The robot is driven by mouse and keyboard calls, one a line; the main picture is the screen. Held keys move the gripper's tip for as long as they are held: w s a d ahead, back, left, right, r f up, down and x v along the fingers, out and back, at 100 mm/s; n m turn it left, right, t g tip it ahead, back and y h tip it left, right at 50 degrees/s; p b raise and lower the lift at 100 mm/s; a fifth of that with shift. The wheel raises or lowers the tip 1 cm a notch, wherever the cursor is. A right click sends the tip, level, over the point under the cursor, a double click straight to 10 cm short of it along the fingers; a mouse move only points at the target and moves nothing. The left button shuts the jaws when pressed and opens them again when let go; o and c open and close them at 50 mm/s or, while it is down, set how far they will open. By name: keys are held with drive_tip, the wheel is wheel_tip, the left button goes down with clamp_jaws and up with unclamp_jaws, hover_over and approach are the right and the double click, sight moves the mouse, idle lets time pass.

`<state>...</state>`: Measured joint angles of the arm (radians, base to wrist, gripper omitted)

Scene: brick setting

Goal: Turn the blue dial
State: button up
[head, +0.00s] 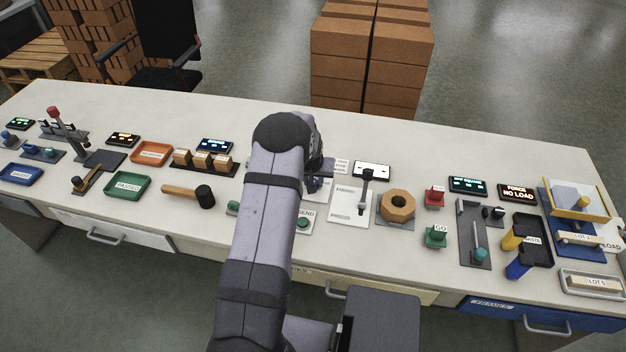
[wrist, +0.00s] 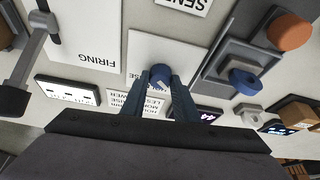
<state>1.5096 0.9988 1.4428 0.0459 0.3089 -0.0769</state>
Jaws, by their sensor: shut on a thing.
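The blue dial (wrist: 161,74) shows in the wrist view on a white panel (wrist: 146,48), with a pale mark on its top. My gripper (wrist: 161,86) is shut on it, one finger at each side. In the head view my gripper (head: 316,182) is low over the middle of the table, and my arm mostly hides the dial there. A printed label (wrist: 140,102) lies beside the dial, partly covered by a finger.
Left of the dial in the wrist view is a white FIRING panel (wrist: 90,45) with a grey lever (wrist: 20,70). A wooden octagonal piece (head: 398,205) stands to the right in the head view.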

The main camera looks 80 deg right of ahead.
drive_tip(key=shift+f+n+t+b, duration=0.2)
drive_tip(key=shift+n+t+b, duration=0.1)
drive_tip(key=shift+n+b, duration=0.5)
drive_tip(key=shift+s+r+b, duration=0.1)
drive_tip(key=shift+r+b, duration=0.05)
drive_tip(key=shift+b, duration=0.2)
drive_tip(key=o, duration=1.1)
drive_tip(key=shift+c, duration=0.2)
drive_tip(key=shift+r, duration=0.2)
drive_tip(key=b+v, duration=0.1)
drive_tip(key=v, duration=0.6)
drive_tip(key=shift+b, duration=0.3)
